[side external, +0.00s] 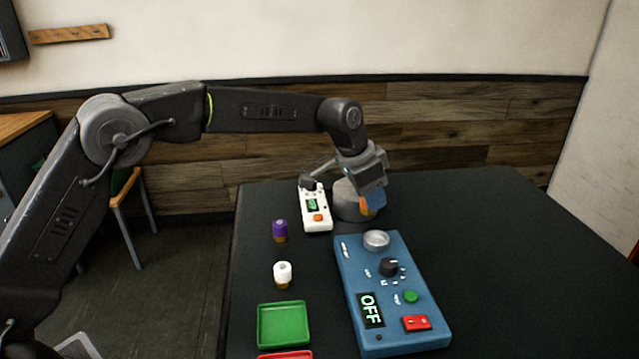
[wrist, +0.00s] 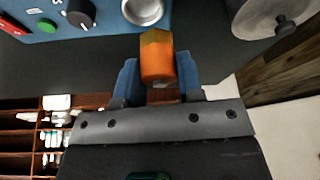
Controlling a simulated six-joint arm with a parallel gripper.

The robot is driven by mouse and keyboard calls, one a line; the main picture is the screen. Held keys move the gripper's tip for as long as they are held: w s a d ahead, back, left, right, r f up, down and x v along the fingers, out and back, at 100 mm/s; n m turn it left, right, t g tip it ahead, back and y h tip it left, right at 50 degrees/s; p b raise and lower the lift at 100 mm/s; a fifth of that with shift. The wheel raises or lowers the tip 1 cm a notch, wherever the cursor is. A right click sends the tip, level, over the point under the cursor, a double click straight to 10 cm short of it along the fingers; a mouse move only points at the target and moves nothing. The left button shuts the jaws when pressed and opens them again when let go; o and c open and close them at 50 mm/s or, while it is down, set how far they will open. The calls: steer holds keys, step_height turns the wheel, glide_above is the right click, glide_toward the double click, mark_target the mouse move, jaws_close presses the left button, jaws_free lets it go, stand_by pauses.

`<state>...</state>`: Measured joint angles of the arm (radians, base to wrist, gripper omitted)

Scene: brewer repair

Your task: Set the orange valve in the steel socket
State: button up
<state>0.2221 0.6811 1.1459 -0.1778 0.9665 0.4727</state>
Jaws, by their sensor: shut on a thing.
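The orange valve (wrist: 158,62) is between the two blue fingers of my gripper (wrist: 157,80), which is shut on it. It has a brownish-gold end that points away from the palm. In the side view my gripper (side external: 372,200) holds the orange valve (side external: 366,209) above the table, behind the blue brewer panel (side external: 357,283). The steel socket (side external: 376,240) is a round silver cup at the far end of that panel. In the wrist view the steel socket (wrist: 144,10) is at the top edge, just beyond the valve. The valve is apart from the socket.
A grey round vessel (side external: 349,205) stands close beside my gripper, with a white device (side external: 317,218) left of it. A purple valve (side external: 279,229) and a white valve (side external: 282,271) stand at left, behind a green tray (side external: 283,326). The table's right side is clear.

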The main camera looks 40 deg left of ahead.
steer(key=shift+m, duration=0.6)
steer(key=shift+w+d+f, duration=0.1)
steer(key=shift+d+f, duration=0.3)
steer(key=shift+f, duration=0.35)
steer(key=shift+d+f, duration=0.4)
steer(key=shift+f, duration=0.35)
steer(key=shift+w+d+f, duration=0.1)
steer(key=shift+d+f, duration=0.3)
steer(key=shift+f, duration=0.35)
steer(key=shift+f, duration=1.2)
stand_by(0.4)
steer(key=o, duration=1.5)
steer(key=shift+c, duration=0.2)
steer(key=shift+r, duration=4.1)
steer(key=shift+s, duration=0.1)
